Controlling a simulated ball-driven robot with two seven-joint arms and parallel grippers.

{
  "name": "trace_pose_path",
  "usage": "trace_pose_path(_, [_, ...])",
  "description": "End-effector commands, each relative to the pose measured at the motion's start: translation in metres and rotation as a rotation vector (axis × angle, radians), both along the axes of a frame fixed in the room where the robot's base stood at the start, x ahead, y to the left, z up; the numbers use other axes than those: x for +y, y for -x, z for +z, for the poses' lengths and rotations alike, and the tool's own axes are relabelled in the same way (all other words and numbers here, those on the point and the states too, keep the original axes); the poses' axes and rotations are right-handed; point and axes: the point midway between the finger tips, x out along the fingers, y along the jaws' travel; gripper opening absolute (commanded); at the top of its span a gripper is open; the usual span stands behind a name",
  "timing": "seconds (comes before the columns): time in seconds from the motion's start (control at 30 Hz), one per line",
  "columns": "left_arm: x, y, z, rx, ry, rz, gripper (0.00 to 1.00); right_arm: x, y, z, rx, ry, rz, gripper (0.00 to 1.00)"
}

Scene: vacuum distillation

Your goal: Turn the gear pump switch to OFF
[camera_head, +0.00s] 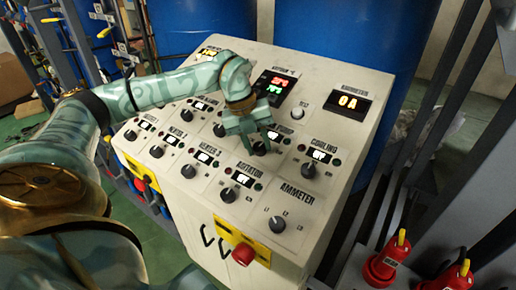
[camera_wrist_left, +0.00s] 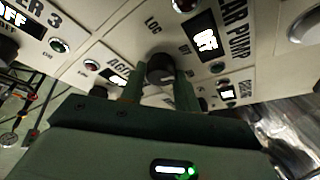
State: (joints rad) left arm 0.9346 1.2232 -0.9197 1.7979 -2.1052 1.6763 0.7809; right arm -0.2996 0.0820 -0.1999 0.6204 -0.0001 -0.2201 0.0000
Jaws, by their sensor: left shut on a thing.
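The gear pump switch is a black round knob (camera_head: 261,149) on the sloping face of the white control panel (camera_head: 205,222). My left gripper (camera_head: 257,142) reaches down onto it from above and is shut on it. In the left wrist view the knob (camera_wrist_left: 160,68) sits between the two green fingers (camera_wrist_left: 160,85). The label GEAR PUMP and a lit white-on-black display (camera_wrist_left: 206,42) are beside it; I cannot read the display surely. The fingers hide part of the knob, and its pointer direction is unclear. My right gripper is not in view.
The agitator knob (camera_head: 228,195), cooling knob (camera_head: 308,170) and ammeter knob (camera_head: 277,224) are close by. A red emergency button (camera_head: 243,254) is on the panel front. Blue drums (camera_head: 375,40) stand behind; red valves (camera_head: 386,264) are at the lower right.

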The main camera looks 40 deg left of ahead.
Motion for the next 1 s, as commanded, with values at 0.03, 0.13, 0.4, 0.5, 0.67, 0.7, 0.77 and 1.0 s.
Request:
trace_pose_path(0.03, [0.002,-0.001,-0.002,-0.008,0.009,0.031,0.09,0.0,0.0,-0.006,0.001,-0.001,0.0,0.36])
trace_pose_path(0.13, [0.001,-0.001,-0.001,-0.012,0.033,0.088,0.09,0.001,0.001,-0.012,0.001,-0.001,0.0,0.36])
trace_pose_path(0.4, [0.002,0.0,0.0,-0.017,0.072,0.189,0.09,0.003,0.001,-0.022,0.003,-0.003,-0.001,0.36])
trace_pose_path(0.5, [0.002,0.0,0.001,-0.017,0.079,0.207,0.09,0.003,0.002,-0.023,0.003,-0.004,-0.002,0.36])
trace_pose_path(0.67, [0.002,0.0,0.002,-0.018,0.084,0.219,0.09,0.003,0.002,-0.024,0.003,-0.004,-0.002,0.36])
trace_pose_path(0.7, [0.002,0.0,0.002,-0.018,0.084,0.22,0.09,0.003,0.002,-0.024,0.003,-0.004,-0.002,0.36])
trace_pose_path(0.77, [0.002,0.0,0.002,-0.018,0.084,0.22,0.09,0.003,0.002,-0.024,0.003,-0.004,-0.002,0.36])
trace_pose_path(1.0, [0.002,-0.001,0.002,-0.019,0.083,0.219,0.34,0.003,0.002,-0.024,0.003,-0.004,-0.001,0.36])
